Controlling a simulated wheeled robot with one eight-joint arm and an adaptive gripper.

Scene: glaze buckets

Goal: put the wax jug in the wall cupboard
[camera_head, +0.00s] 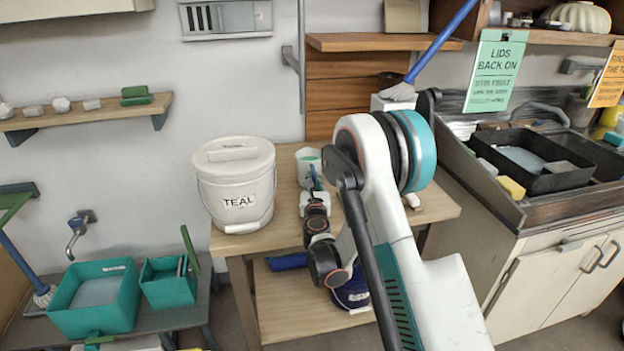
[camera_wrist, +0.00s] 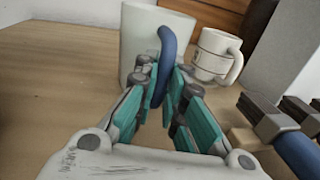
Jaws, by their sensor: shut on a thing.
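A pale jug with a blue handle (camera_wrist: 140,40) stands in front of my gripper in the wrist view. My gripper (camera_wrist: 168,88) is shut on its handle, with teal fingers on either side. No label shows on it, so I cannot tell from writing that it is the wax jug. In the head view the jug (camera_head: 308,158) is at the back of the wooden table, green inside, with my gripper (camera_head: 314,186) at its front. A pale cabinet underside (camera_head: 70,10) shows at the top left; whether it is the wall cupboard I cannot tell.
A white TEAL bucket (camera_head: 235,195) stands left of the jug on the table (camera_head: 285,215). A wooden shelf (camera_head: 375,42) hangs behind. A sink counter (camera_head: 520,215) is at right.

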